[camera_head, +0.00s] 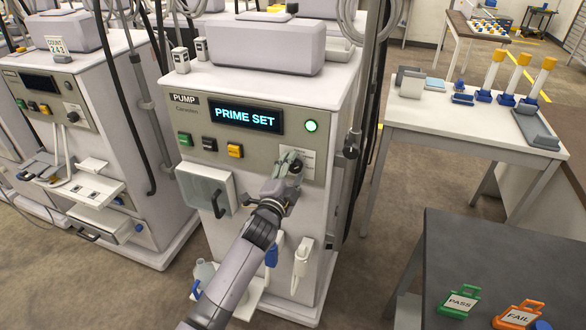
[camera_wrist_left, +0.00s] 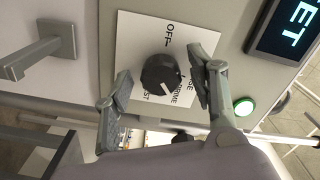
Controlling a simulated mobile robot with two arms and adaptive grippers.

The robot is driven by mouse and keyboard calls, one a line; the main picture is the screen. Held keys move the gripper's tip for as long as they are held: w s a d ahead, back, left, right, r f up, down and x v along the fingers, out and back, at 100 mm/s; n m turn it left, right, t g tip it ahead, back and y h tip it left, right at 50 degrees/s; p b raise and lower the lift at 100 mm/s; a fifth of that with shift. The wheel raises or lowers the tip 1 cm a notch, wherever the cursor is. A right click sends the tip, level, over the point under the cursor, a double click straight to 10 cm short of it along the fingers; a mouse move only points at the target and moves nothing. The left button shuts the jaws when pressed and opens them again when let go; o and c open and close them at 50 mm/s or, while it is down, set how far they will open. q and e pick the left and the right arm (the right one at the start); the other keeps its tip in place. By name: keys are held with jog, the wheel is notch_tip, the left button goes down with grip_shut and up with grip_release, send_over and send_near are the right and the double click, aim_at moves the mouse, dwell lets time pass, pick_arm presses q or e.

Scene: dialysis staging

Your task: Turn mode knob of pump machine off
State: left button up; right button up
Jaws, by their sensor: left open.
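The pump machine (camera_head: 262,90) stands in the middle of the head view, its display (camera_head: 244,116) reading "PRIME SET". Its black mode knob (camera_wrist_left: 160,73) sits on a white label plate (camera_wrist_left: 140,35) in the left wrist view. The knob's white mark points toward the lower printed words, near "PRIME", away from "OFF". My left gripper (camera_head: 287,163) is at the front panel; its fingers also show in the left wrist view (camera_wrist_left: 161,90), open, one on each side of the knob. I cannot tell whether they touch it. My right gripper is not in view.
A lit green lamp (camera_head: 311,126) and coloured buttons (camera_head: 235,151) are on the panel. A clear-fronted box (camera_head: 207,190) projects left of my gripper. A second machine (camera_head: 75,95) stands at left. A white table (camera_head: 440,113) and dark table (camera_head: 470,240) are at right.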

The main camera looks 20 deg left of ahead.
pick_arm(q)
jog(key=shift+w, duration=0.1)
jog(key=shift+c, duration=0.2)
jog(key=c, duration=1.1)
